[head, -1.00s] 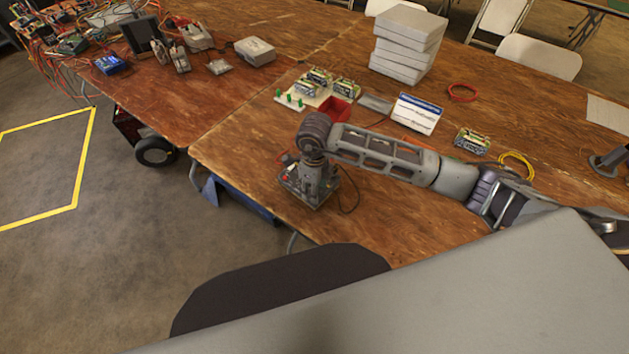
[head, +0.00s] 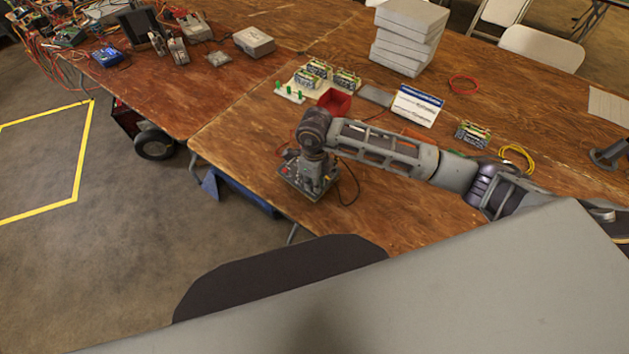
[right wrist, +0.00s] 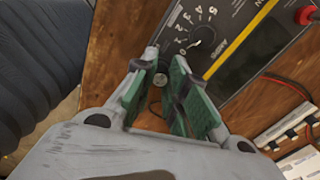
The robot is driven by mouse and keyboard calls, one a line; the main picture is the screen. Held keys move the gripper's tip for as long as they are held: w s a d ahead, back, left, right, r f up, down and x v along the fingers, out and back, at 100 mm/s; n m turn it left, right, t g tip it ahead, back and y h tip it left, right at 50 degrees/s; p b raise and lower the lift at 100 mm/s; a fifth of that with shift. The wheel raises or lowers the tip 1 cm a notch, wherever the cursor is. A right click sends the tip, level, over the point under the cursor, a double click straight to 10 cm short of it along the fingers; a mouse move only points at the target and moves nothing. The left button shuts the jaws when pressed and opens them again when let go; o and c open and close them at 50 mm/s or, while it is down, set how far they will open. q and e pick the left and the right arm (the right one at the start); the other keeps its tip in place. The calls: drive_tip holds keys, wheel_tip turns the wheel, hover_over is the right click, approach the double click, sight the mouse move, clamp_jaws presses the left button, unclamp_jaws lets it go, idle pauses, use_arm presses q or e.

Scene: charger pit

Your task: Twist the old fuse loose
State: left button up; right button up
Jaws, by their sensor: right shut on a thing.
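The charger (head: 294,181) is a grey box at the front edge of the wooden table. The rest of the fuse is hidden. My left gripper is not in view.
A red bin (head: 334,102), battery packs (head: 344,78), a white-and-blue card (head: 417,105) and stacked white boxes (head: 408,38) stand behind the charger. A dark cable (head: 350,185) lies right of it. Bare tabletop shows at front right.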

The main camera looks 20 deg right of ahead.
drive_tip(key=shift+n, duration=0.3)
drive_tip(key=shift+n+b, duration=0.4)
drive_tip(key=shift+b, duration=0.15)
drive_tip(key=shift+n, duration=0.3)
drive_tip(key=shift+n+b, duration=0.7)
drive_tip(key=shift+b, duration=0.05)
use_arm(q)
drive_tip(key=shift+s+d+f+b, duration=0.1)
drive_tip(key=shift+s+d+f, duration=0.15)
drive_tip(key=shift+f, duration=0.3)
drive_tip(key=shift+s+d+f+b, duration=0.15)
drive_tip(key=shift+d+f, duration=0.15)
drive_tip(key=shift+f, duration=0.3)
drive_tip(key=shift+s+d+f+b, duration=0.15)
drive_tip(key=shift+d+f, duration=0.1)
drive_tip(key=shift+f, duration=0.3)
use_arm(e)
drive_tip(key=shift+n, duration=0.6)
